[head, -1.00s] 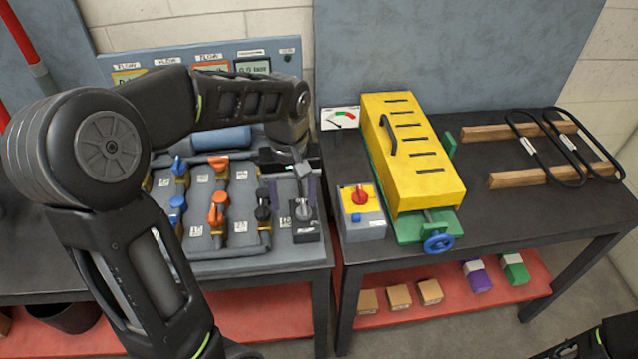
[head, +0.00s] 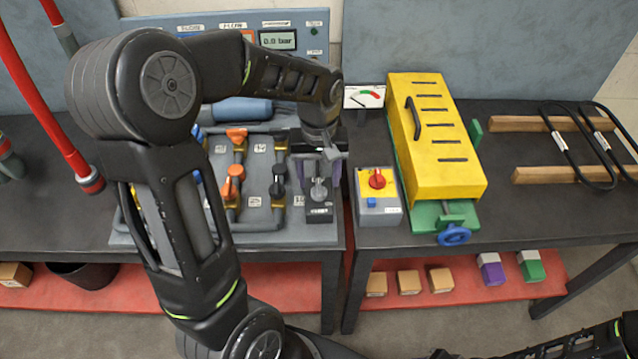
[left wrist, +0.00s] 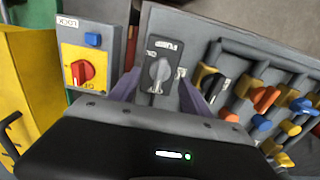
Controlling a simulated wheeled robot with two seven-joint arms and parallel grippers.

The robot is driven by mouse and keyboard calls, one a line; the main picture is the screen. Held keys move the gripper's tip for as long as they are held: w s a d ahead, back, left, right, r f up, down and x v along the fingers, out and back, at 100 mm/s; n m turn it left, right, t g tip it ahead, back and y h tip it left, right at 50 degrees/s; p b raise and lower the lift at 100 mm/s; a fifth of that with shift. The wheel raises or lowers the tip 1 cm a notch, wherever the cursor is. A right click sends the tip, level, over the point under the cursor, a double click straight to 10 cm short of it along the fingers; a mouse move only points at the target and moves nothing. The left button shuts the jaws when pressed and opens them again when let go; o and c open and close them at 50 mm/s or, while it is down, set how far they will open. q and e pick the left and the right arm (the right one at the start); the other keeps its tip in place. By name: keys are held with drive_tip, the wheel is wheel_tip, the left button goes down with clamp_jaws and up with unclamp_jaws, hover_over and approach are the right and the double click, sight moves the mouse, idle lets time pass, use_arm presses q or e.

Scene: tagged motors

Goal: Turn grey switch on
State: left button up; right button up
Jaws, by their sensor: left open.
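The grey switch (head: 319,190) is a grey knob on a small dark box at the right front corner of the valve board. It also shows in the left wrist view (left wrist: 159,72), on a dark plate with small white lettering. My left gripper (head: 320,174) is above the box with its purple fingers apart, one on each side of the knob. In the left wrist view the open fingers (left wrist: 160,90) flank the switch plate, with gaps between them and the knob. Contact cannot be seen. My right gripper is not visible; only part of the right arm shows at bottom right.
A grey box with a red rotary switch (head: 377,179) stands just right of the grey switch, with a yellow slotted cover (head: 440,130) beyond. Orange and black valve handles (head: 277,182) are close on the left. A blue handwheel (head: 454,235) projects at the front.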

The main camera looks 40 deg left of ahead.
sight(319, 187)
use_arm(q)
drive_tip(key=shift+f, duration=1.8)
drive_tip(key=shift+c, duration=0.3)
clamp_jaws()
